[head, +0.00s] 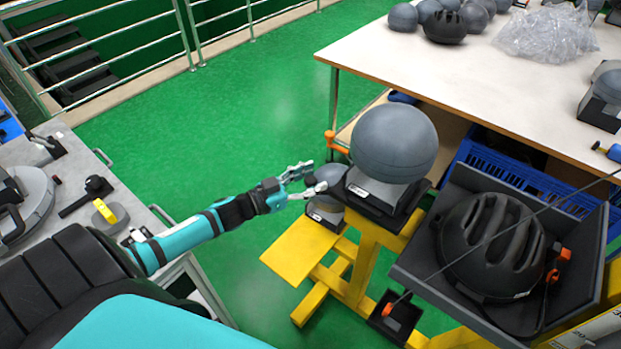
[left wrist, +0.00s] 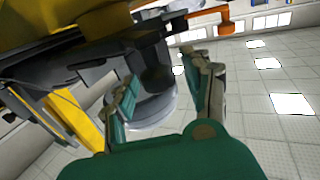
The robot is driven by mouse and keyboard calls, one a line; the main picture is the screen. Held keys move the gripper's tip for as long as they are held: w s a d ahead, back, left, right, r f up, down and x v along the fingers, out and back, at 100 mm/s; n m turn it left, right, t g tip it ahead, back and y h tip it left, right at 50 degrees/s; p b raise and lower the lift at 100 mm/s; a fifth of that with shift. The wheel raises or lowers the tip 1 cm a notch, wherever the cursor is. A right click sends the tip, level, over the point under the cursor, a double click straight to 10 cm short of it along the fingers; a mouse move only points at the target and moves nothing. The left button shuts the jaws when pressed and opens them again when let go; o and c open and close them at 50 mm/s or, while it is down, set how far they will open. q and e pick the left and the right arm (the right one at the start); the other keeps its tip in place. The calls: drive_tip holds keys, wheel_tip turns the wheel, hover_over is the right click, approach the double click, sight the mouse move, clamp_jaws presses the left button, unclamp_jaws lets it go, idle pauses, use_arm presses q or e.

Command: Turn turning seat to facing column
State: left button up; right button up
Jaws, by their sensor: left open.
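A large grey ball-shaped headform (head: 394,143) rests on a dark square seat (head: 372,208) on top of a yellow stand (head: 362,262). I take this seat to be the turning seat; which side it faces I cannot tell for sure. A dark round knob (head: 308,181) shows left of the seat, close to my left gripper (head: 317,176). My left gripper is open, its fingers pointing right towards the seat. In the left wrist view a dark round knob (left wrist: 157,78) shows between the open fingers (left wrist: 163,78); contact is not clear. My right gripper is out of view.
A grey tray with a black helmet (head: 490,245) stands right of the seat. A white table (head: 450,75) with headforms stands behind, a grey bench (head: 125,210) at left. Green floor (head: 235,120) between is clear.

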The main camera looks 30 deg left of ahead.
use_arm(q)
clamp_jaws()
